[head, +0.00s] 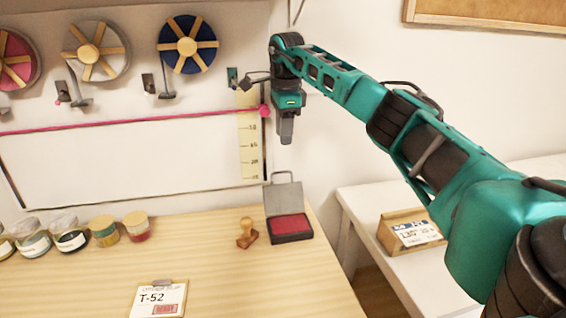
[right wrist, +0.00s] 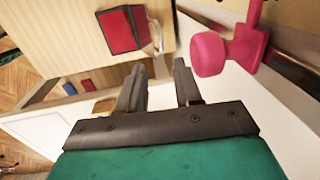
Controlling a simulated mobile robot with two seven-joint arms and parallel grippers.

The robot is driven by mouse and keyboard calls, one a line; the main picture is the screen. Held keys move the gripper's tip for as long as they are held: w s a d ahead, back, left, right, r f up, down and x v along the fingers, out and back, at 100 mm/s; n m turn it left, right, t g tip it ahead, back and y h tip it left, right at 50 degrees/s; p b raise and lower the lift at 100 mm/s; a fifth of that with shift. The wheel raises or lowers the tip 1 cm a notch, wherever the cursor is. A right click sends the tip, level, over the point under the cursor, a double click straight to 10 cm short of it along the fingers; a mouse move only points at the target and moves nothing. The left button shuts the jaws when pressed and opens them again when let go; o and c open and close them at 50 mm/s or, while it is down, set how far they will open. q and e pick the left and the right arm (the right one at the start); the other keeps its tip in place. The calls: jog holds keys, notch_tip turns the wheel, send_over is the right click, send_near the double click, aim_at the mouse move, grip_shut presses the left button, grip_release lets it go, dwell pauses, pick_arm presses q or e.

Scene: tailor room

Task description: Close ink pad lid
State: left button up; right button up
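The ink pad (head: 290,226) is a dark case with a red pad, near the right back corner of the wooden table. Its grey lid (head: 284,198) stands open, upright at the back. In the right wrist view the red ink pad (right wrist: 118,31) lies beyond the fingers, with the lid (right wrist: 152,30) seen nearly edge-on. My right gripper (head: 286,140) hangs fingers down above the lid, apart from it. In the right wrist view the right gripper (right wrist: 158,68) has its fingers spread with nothing between them. My left gripper is out of view.
A wooden stamp (head: 247,233) stands left of the ink pad on the table (head: 220,270). Several jars (head: 136,226) line the back left. A pink knob (head: 265,110) on the wall is close to my right gripper. A box (head: 411,231) sits on a white side table.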

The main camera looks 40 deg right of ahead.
aim_at(283, 172)
jog(key=f, duration=0.6)
jog(key=w+f, duration=0.1)
jog(key=f, duration=0.3)
jog(key=shift+d, duration=0.25)
grip_shut()
dwell(0.9)
